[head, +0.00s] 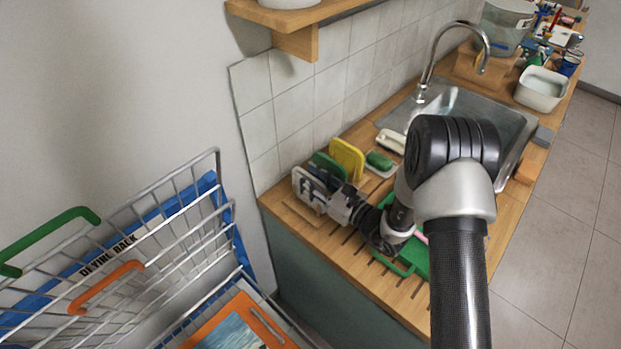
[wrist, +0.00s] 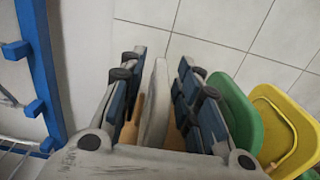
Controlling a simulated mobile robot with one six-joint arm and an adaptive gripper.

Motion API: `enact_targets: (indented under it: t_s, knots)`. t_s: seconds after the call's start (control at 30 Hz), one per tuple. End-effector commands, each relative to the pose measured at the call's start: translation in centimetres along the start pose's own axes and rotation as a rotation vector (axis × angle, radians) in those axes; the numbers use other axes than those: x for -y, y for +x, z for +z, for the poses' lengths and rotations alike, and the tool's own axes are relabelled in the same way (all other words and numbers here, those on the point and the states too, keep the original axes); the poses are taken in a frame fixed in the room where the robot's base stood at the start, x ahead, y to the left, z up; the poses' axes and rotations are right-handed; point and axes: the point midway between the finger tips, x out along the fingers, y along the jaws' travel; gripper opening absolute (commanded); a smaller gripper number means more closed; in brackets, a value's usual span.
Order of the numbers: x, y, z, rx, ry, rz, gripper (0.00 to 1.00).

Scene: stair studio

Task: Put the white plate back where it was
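The white plate (wrist: 155,105) stands on edge, seen nearly edge-on, in the middle of the wrist view. My gripper (wrist: 160,92) is around it, with one blue-padded finger on each side. Narrow gaps with wood colour show between the plate and both fingers, so the gripper looks open. In the head view my gripper (head: 319,184) is at the near-left end of the wooden counter, low at the row of upright plates. The plate's lower edge is hidden in the wrist view.
A green plate (wrist: 238,112) and a yellow one (wrist: 291,125) stand upright just right of my gripper. The tiled wall (head: 285,103) is close behind. A wire basket (head: 130,270) with blue trim stands left of the counter. A sink (head: 465,110) lies farther along the counter.

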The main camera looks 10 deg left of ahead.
Motion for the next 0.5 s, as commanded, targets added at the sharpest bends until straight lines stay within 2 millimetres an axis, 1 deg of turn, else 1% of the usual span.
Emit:
enact_targets:
  t_s: [0.17,0.4,0.5]
  knots:
    - [0.2,-3.1,0.1,-0.002,0.004,-0.006,0.31]
    - [0.2,-8.4,0.1,-0.001,0.004,-0.007,0.31]
    - [0.1,-10.1,0.0,-0.002,0.003,-0.005,0.31]
